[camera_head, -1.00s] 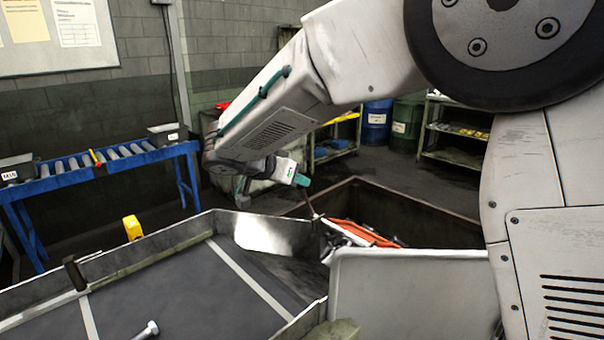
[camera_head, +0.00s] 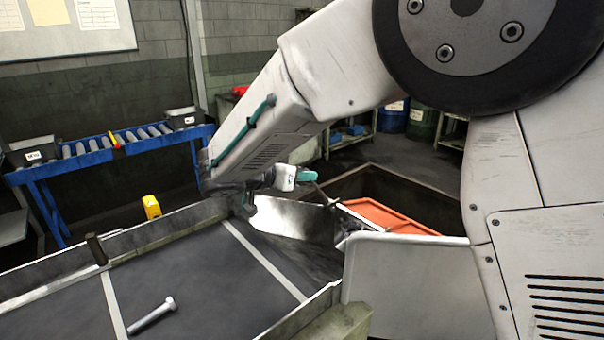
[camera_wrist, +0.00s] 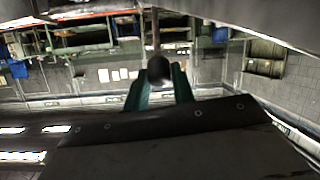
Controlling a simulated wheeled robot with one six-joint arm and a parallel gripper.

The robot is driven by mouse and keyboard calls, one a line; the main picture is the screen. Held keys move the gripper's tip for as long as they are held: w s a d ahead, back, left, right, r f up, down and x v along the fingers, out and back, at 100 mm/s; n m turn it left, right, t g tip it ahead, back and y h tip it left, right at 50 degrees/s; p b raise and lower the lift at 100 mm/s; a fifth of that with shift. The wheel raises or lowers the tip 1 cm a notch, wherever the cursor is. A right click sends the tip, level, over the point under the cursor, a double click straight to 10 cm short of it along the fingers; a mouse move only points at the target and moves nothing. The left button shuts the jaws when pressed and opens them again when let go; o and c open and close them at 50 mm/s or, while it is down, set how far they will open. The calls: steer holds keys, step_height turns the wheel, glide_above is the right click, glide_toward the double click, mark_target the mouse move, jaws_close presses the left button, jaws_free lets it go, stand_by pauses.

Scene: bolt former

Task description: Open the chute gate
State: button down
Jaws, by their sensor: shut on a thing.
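My gripper (camera_head: 309,176) has teal fingers and is at the far end of the belt, above the grey metal chute (camera_head: 290,220). In the wrist view its fingers (camera_wrist: 158,84) are shut on a dark round-ended handle (camera_wrist: 159,70). A thin rod runs on from the handle. In the head view a dark rod (camera_head: 323,193) slopes down from the fingers towards the chute's end. The gate plate itself cannot be made out clearly; my arm and a pale side panel hide part of that area.
A bolt (camera_head: 152,313) lies on the dark belt (camera_head: 200,290). Beyond the chute stands a brown open bin (camera_head: 432,200) with an orange flat surface (camera_head: 385,213) by it. A blue roller table (camera_head: 100,155) stands left. A yellow box (camera_head: 151,206) is beside the belt's far rail.

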steer(key=shift+a, duration=0.1)
steer(key=c, duration=1.2)
jaws_free()
steer(key=shift+a+f, duration=0.1)
steer(key=shift+a, duration=0.05)
steer(key=shift+o, duration=0.2)
steer(key=shift+s, duration=0.1)
steer(key=v, duration=0.7)
steer(key=shift+s+a, duration=0.15)
steer(key=shift+a, duration=0.05)
steer(key=shift+r, duration=0.25)
